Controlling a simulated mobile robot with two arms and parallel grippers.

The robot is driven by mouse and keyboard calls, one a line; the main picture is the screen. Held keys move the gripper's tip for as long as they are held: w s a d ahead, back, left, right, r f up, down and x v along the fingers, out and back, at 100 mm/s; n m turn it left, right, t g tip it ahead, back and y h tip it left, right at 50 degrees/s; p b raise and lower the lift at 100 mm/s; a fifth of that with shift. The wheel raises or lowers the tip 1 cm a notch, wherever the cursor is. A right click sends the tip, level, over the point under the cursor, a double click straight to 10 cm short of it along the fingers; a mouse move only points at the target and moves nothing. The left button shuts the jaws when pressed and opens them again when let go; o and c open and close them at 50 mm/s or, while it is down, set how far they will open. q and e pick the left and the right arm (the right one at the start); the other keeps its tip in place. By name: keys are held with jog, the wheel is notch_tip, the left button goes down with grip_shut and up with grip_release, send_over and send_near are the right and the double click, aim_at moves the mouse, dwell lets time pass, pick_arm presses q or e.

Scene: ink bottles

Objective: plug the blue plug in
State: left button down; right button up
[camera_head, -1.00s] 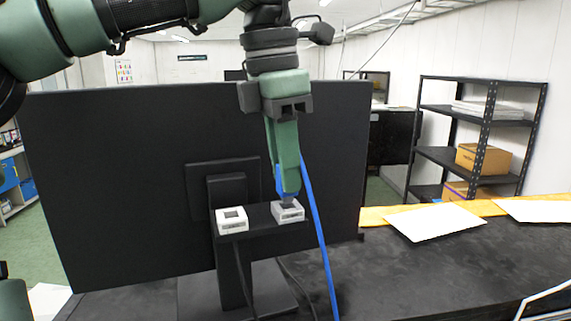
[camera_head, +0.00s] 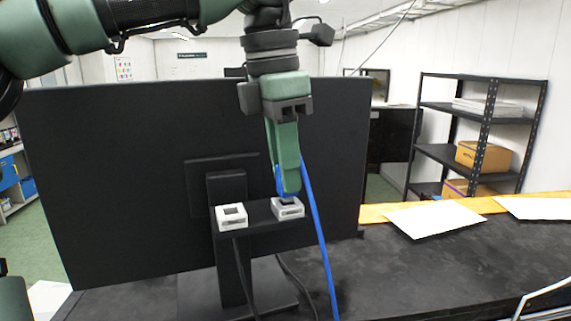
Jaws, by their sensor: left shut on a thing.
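My left gripper (camera_head: 289,192) points down in front of the black monitor back and is shut on the blue plug (camera_head: 279,182), which shows only as a blue edge beside the green fingers. Its blue cable (camera_head: 317,235) runs down to the right. The fingertips are right at the top of the right white socket (camera_head: 288,211); how deep the plug sits in it is hidden. A second white socket (camera_head: 232,218) with a square dark opening is at the left on the same black bracket.
The large black monitor (camera_head: 110,180) stands right behind the sockets. Dark cables (camera_head: 292,282) hang below the bracket. White papers (camera_head: 433,219) lie on the dark desk (camera_head: 420,270) at right, where there is free room.

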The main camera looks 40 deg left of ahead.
pick_arm(q)
jog(key=shift+f, duration=0.5)
dwell(1.2)
jog(key=c, duration=0.7)
grip_release()
jog(key=shift+o, duration=0.2)
jog(key=shift+r, duration=0.1)
jog(key=shift+r, duration=3.9)
